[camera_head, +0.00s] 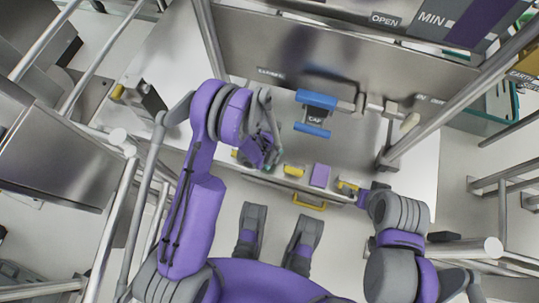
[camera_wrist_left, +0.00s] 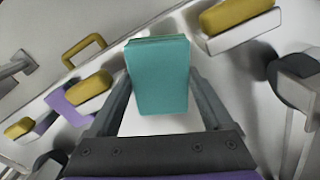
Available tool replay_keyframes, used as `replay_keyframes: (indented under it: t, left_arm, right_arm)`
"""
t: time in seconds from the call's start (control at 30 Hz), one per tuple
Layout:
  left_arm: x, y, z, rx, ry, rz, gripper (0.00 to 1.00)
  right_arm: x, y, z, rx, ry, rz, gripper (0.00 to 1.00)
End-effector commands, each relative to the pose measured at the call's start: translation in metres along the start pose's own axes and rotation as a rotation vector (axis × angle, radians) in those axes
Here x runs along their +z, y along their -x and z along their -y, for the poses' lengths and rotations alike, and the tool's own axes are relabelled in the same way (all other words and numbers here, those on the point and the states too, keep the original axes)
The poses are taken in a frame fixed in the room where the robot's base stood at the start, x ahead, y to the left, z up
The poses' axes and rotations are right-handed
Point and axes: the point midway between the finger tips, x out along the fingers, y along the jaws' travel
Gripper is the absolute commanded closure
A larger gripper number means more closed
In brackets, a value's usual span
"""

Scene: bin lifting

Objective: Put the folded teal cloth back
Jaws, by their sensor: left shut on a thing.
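The folded teal cloth (camera_wrist_left: 158,78) stands between the two fingers of my left gripper (camera_wrist_left: 158,105) in the left wrist view. The gripper is shut on it, and white surface shows below and around the cloth. In the head view only a small teal patch (camera_head: 267,168) of the cloth shows at the tip of my left gripper (camera_head: 266,158), above the front part of the work surface. My right gripper (camera_head: 364,197) is at the right, near the front edge; its fingers are too small and hidden to read.
Yellow blocks (camera_head: 293,170) and a purple block (camera_head: 320,175) line the front edge, above a yellow handle (camera_head: 310,203). A metal back panel (camera_head: 320,50) and posts bound the space. Bare surface lies between.

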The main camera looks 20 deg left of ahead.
Motion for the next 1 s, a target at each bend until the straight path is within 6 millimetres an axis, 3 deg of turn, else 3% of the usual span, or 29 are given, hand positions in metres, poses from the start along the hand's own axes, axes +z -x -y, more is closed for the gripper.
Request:
replay_keyframes:
  t: [0.1, 0.33, 0.5, 0.93, 0.97, 1.0]
  left_arm:
    - [0.0, -0.022, 0.0, 0.0, 0.001, 0.0, 0.61]
    - [0.0, -0.04, 0.001, 0.0, 0.002, 0.0, 0.61]
    - [0.0, -0.064, 0.001, 0.0, 0.002, 0.0, 0.61]
    - [0.0, -0.071, 0.001, 0.0, 0.002, 0.0, 0.61]
    - [0.0, -0.07, 0.001, 0.0, 0.002, 0.0, 0.11]
    - [0.0, -0.069, 0.001, 0.0, 0.002, 0.0, 0.04]
  right_arm:
    - [0.002, -0.007, 0.0, 0.0, 0.0, 0.002, 0.0]
    - [0.003, -0.011, 0.0, 0.0, 0.0, 0.004, 0.0]
    - [0.005, -0.017, 0.0, 0.0, 0.0, 0.006, 0.0]
    - [0.006, -0.022, 0.0, 0.0, 0.0, 0.008, 0.0]
    - [0.006, -0.021, 0.0, 0.0, 0.0, 0.007, 0.0]
    - [0.006, -0.021, 0.0, 0.0, 0.0, 0.007, 0.0]
